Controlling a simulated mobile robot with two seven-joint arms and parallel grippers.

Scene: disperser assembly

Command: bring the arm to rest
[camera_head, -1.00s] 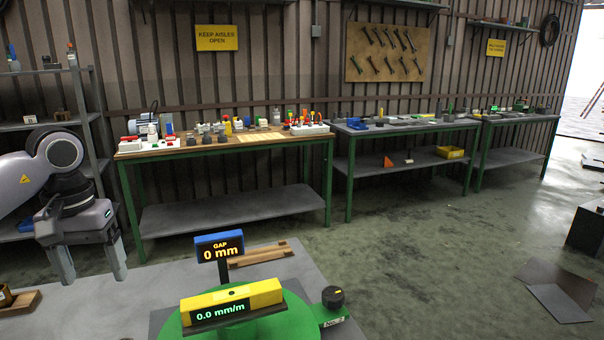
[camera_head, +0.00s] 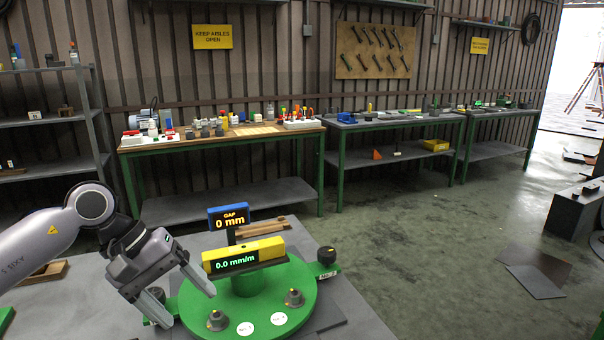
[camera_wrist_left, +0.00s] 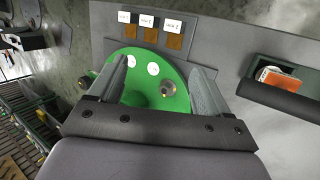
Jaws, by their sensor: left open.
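My left gripper (camera_head: 186,302) is open and empty in the head view, at the left edge of a round green plate (camera_head: 285,325). Its fingers point down and to the right. In the left wrist view both fingers of the left gripper (camera_wrist_left: 160,85) stand apart, with the green plate (camera_wrist_left: 135,95) and a grey knob (camera_wrist_left: 168,88) beyond them. On the plate a yellow level (camera_head: 245,254) reads 0.0 mm/m. Behind it a blue display (camera_head: 229,216) reads GAP 0 mm. Two grey knobs (camera_head: 217,319) (camera_head: 294,298) stand on the plate. My right gripper is not in view.
A dark knob (camera_head: 326,255) stands at the plate's right. A wooden tray (camera_head: 42,272) lies at the left of the grey table (camera_head: 75,310). A cluttered green-legged bench (camera_head: 225,139) stands beyond.

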